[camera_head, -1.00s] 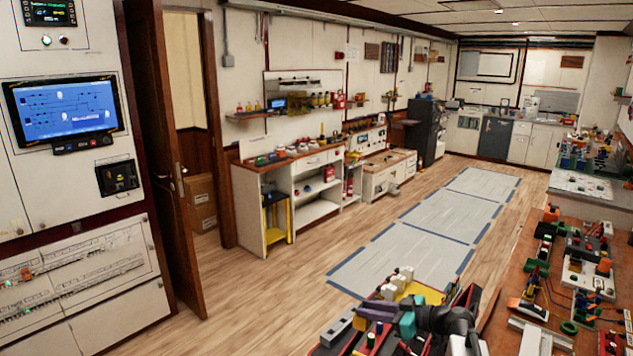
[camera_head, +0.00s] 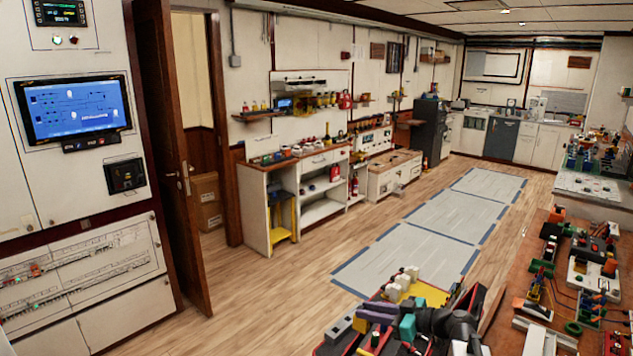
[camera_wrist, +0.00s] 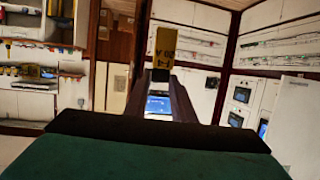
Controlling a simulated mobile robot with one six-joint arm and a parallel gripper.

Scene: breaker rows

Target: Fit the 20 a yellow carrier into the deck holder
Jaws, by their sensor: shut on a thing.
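The yellow carrier (camera_wrist: 165,45), marked 20 A, stands in the wrist view between the dark fingers of my gripper (camera_wrist: 158,78). My gripper is shut on it, with a dark part of the carrier below the yellow label. In the head view my gripper (camera_head: 366,314) shows at the bottom centre as purplish fingers and a teal body, pointing left over the deck.
A wooden bench (camera_head: 497,335) crowded with breakers and small devices stands at the right. A cabinet with a blue screen (camera_head: 75,108) and an open brown door (camera_head: 170,160) are at the left. The floor with grey mats (camera_head: 410,250) is clear in the middle.

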